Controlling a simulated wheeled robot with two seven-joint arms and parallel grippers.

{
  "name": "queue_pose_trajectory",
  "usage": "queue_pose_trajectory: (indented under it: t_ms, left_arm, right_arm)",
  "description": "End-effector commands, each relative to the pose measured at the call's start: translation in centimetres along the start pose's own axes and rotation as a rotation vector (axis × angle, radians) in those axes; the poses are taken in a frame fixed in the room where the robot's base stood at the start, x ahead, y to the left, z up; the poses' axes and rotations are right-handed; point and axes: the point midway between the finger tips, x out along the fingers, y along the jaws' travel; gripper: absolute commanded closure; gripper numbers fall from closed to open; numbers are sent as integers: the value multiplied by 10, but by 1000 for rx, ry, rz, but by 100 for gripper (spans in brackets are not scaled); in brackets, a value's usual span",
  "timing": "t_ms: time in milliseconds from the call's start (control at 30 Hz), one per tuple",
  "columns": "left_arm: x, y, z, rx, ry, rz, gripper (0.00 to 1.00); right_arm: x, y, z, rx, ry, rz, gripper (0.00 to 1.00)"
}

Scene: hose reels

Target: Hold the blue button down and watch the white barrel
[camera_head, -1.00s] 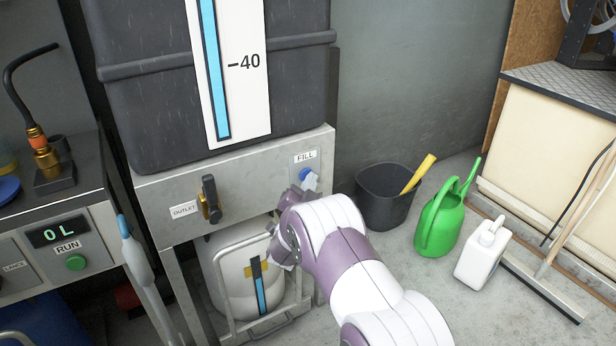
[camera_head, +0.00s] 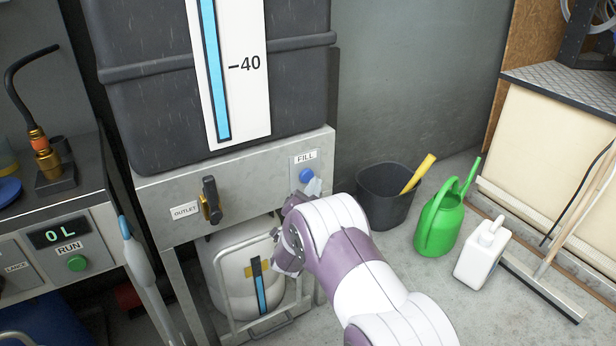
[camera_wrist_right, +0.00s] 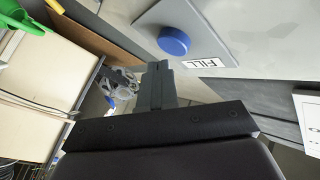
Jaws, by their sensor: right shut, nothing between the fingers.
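The blue button (camera_head: 306,175) sits below the FILL label on the grey metal panel. It also shows in the wrist view (camera_wrist_right: 173,41) as a round blue knob. In the wrist view a gap shows between the closed fingers (camera_wrist_right: 158,75) and the button. The white barrel (camera_head: 234,278) stands under the panel behind a metal frame, with a blue level strip on its front; my right wrist covers part of its right side. My left gripper is out of view.
A dark tank (camera_head: 150,100) with a blue gauge marked 40 stands above the panel. The outlet valve (camera_head: 211,200) is left of the button. A black bucket (camera_head: 383,205), green watering can (camera_head: 440,222) and white jug (camera_head: 482,255) stand on the floor at right. A display (camera_head: 60,233) reads 0 L.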

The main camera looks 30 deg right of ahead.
Motion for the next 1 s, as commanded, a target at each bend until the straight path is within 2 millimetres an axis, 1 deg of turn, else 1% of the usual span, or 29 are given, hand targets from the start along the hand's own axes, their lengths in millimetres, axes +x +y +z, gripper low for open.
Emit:
queue_pose_trajectory:
  t_ms: [167,633,1000]
  left_arm:
    - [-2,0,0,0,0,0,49]
    - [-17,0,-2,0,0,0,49]
    - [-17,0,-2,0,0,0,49]
  right_arm:
    - [-2,1,-2,-1,0,1,100]
    - [-32,23,-25,0,1,1,100]
    - [-35,26,-25,0,0,0,100]
